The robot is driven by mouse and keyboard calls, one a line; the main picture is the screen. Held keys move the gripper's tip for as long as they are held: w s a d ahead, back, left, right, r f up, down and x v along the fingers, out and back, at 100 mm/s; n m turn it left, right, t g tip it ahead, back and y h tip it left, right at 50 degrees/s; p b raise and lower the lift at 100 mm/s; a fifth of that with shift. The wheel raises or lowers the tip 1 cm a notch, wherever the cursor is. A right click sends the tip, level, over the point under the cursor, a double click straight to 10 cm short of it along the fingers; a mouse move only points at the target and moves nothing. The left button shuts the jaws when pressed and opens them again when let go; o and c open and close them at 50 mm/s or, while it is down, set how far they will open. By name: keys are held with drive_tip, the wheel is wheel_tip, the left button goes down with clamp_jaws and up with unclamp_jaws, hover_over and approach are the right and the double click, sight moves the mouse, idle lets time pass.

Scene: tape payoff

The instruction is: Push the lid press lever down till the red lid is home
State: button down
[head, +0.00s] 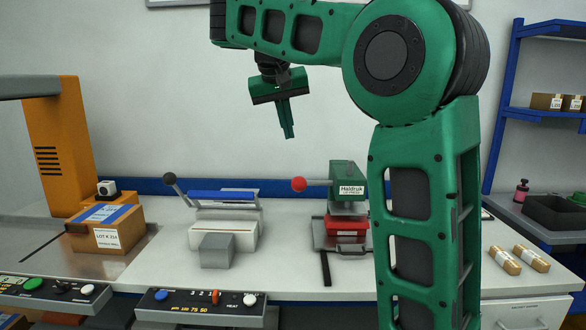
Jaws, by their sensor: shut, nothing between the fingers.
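The lid press (349,173) is a green machine with a label, standing on the white bench right of centre. Its lever has a red ball knob (299,184) and sticks out to the left, roughly level. The red lid (346,224) sits under the press head, above a dark base; whether it is fully seated cannot be told. My green gripper (288,136) hangs shut and empty, pointing down, above and slightly left of the knob and apart from it. My arm hides the right edge of the press.
A sealer with a blue bar (222,197) and a black-knobbed lever (170,178) stands left of the press. A taped carton (107,228) lies further left by an orange machine (60,140). Two small packets (519,259) lie at right. Control panels line the front.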

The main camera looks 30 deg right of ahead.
hover_over(296, 178)
drive_tip(key=w, duration=0.1)
wheel_tip(296, 178, down, 7)
drive_tip(key=shift+w+r, duration=0.1)
drive_tip(key=shift+w, duration=0.05)
drive_tip(key=f, duration=0.1)
drive_tip(key=s+f, duration=0.1)
drive_tip(key=f, duration=0.1)
drive_tip(key=shift+s+f, duration=0.1)
drive_tip(key=shift+f, duration=0.45)
